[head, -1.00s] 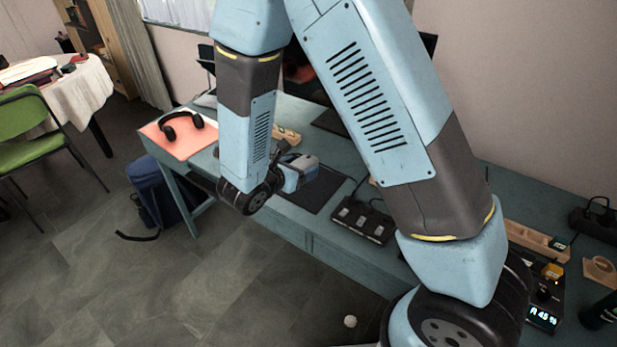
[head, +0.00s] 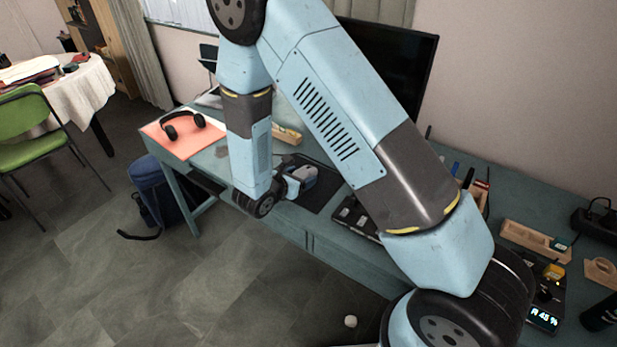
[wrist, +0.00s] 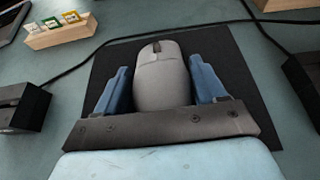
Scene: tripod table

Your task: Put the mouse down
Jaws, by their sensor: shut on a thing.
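The mouse (wrist: 162,78) is pale grey with a dark scroll wheel. In the wrist view it sits between the two blue fingers of my gripper (wrist: 162,85), which is shut on its sides. The black mouse pad (wrist: 235,70) spreads under and around it; whether the mouse touches the pad I cannot tell. In the head view my gripper (head: 305,178) is low over the mouse pad (head: 328,190) on the desk, and the mouse is hidden or too small to make out there.
A black cable (wrist: 80,62) runs across the desk behind the pad. A wooden holder with coloured cards (wrist: 62,30) stands at the upper left, and dark blocks flank the pad. Headphones (head: 183,126) lie on a pink sheet (head: 172,145) at the desk's left end.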

